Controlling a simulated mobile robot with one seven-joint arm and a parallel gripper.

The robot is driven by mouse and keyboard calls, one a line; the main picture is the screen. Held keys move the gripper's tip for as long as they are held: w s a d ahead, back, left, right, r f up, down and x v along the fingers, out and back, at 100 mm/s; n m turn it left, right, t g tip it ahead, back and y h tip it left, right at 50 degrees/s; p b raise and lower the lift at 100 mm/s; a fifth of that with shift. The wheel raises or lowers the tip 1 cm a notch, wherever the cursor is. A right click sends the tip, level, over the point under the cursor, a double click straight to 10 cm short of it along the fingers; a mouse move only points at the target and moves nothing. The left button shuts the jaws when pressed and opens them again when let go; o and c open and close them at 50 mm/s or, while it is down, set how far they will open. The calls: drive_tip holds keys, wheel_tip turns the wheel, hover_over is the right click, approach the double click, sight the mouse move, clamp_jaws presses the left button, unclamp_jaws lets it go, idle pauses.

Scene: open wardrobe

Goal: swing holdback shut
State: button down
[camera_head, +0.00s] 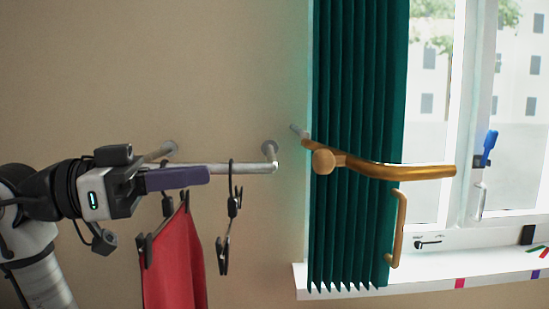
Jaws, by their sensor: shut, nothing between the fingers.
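The holdback (410,171) is a brass-coloured curved arm with a round knob (323,161) near its wall end. It stands out in front of the green curtain (350,90) and reaches right towards the window. A separate brass handle (399,230) hangs at the curtain's right edge. My gripper (208,175) is at the left, pointing right, with its purple fingers shut and empty. It is well left of the holdback and apart from it. The fingers overlap the metal rail in the picture; I cannot tell whether they touch it.
A metal rail (250,168) is fixed to the wall, with clip hangers (233,205) and a red cloth (175,262) hanging below. The white window sill (440,274) and window frame are at the right. Bare wall lies between rail and curtain.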

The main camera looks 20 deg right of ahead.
sight(316, 165)
drive_tip(key=d+p, duration=0.1)
drive_tip(key=d, duration=0.3)
drive_tip(key=d+p, duration=0.2)
drive_tip(key=d, duration=0.2)
drive_tip(key=d+p, duration=0.2)
drive_tip(key=d, duration=0.2)
drive_tip(key=shift+s+d+r, duration=0.35)
drive_tip(key=shift+r, duration=0.05)
drive_tip(key=shift+d+f+p, duration=0.15)
drive_tip(key=shift+d+p, duration=0.3)
drive_tip(key=shift+d, duration=0.2)
drive_tip(key=shift+s+d, duration=0.1)
drive_tip(key=shift+s, duration=0.05)
